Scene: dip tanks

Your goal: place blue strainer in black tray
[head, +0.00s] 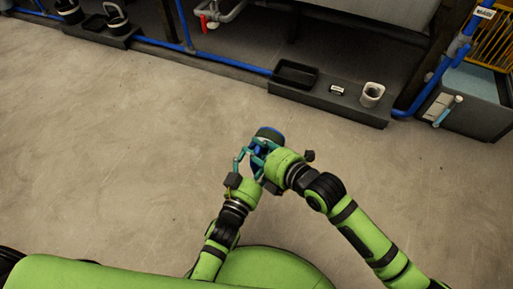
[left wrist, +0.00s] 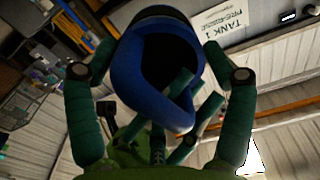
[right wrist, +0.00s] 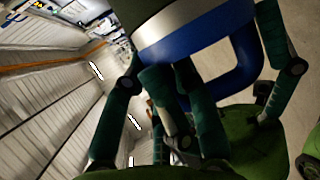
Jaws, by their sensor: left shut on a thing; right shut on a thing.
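The blue strainer (head: 258,149) is held in front of me above the floor, with a dark band at its top. Its blue handle loop fills the middle of the left wrist view (left wrist: 133,78), and its pale band and blue rim show in the right wrist view (right wrist: 190,35). My left gripper (head: 243,158) and my right gripper (head: 262,148) are both shut on it, close together. Their fingers hide part of it. The black tray (head: 295,83) is on the low dark ledge at the far side, apart from the strainer.
Another ledge with dark containers stands at the far left. A grey tank (head: 468,100) is at right. The floor between is clear.

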